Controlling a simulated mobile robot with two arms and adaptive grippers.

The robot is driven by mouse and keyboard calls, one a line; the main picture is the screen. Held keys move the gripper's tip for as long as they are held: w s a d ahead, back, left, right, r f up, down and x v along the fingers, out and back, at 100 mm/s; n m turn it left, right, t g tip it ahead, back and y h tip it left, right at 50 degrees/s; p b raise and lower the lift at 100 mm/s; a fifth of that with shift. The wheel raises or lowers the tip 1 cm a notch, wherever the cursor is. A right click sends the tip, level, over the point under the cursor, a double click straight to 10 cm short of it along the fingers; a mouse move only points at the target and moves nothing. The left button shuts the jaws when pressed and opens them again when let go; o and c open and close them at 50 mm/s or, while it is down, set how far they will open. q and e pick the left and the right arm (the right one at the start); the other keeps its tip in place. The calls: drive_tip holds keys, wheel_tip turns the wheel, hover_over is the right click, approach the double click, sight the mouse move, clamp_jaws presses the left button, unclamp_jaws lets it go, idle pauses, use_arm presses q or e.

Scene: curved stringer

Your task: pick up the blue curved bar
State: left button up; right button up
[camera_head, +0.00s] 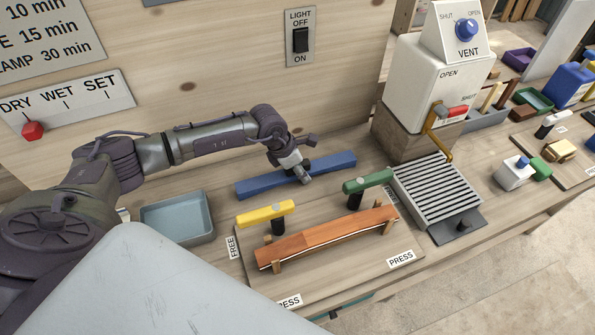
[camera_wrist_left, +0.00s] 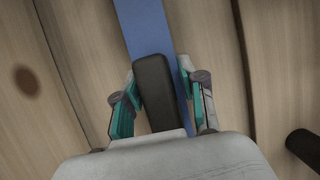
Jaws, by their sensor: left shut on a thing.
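The long blue bar (camera_head: 262,184) lies along the back of the workbench, below the wooden wall panel. My left gripper (camera_head: 302,174) is over its middle, reaching down from the left. In the left wrist view, the bar (camera_wrist_left: 149,24) runs away from the gripper (camera_wrist_left: 165,108), with a dark block (camera_wrist_left: 154,80) on it between the two teal-sided fingers. The gripper is shut on the bar, at this dark block. Any gap between bar and bench is too small to tell. My right gripper is not in view.
In front of the bar, a reddish-brown curved strip (camera_head: 325,238) sits on a press board with a yellow-handled clamp (camera_head: 265,214) and a green-handled clamp (camera_head: 367,181). A grey-blue tray (camera_head: 178,219) stands left. A slatted grate (camera_head: 438,190) and a white vent box (camera_head: 432,85) stand right.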

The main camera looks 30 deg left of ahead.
use_arm(q)
clamp_jaws()
drive_tip(key=shift+r, duration=0.1)
